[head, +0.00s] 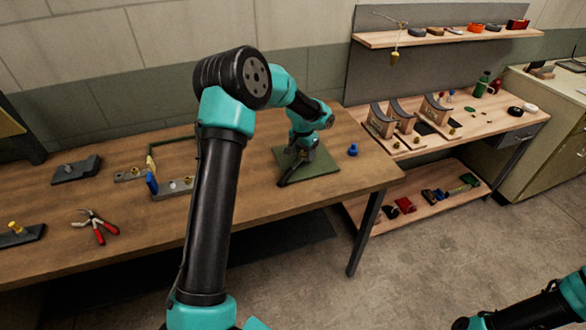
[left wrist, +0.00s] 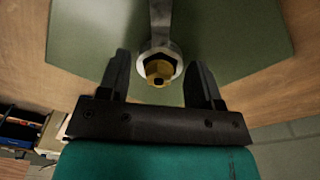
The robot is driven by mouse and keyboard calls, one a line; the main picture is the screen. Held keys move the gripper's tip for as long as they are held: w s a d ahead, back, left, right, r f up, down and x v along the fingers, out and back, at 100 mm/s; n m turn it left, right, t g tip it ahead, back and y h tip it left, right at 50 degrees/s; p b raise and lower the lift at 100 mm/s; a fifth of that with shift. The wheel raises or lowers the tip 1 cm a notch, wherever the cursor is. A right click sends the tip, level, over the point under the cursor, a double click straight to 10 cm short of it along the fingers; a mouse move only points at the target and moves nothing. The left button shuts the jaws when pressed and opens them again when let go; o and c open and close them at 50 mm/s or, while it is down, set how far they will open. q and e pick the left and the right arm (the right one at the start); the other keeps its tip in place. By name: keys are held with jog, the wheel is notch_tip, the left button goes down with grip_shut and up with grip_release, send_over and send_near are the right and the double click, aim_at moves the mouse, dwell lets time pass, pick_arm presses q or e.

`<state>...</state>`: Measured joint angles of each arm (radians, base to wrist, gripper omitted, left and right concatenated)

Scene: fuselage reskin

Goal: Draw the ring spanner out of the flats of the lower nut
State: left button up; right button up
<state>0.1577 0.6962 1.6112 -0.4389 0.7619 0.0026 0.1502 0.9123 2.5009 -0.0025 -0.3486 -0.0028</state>
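The ring spanner (left wrist: 160,28) is grey metal and shows in the left wrist view. Its shank runs off the top edge, and its ring end surrounds a brass nut (left wrist: 158,70) with a dark bore. I cannot tell whether the flats touch the ring. My left gripper (left wrist: 158,58) is open, with one dark finger on each side of the ring end and visible gaps to both. In the head view my left gripper (head: 292,172) is low over the green plate (head: 322,164) and hides the nut and spanner. My right gripper is out of view.
Pliers with red handles (head: 95,225) and a grey block with a blue-and-yellow item (head: 152,175) lie to the left on the wooden bench (head: 130,255). A small blue piece (head: 353,150) stands right of the plate. A shelved bench (head: 450,140) is further right.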

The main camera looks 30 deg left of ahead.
pick_arm(q)
jog(key=c, duration=0.7)
jog(key=shift+s+r, duration=0.1)
jog(key=shift+r, duration=1.6)
jog(key=shift+s+a+r, duration=0.1)
jog(key=shift+r, duration=1.35)
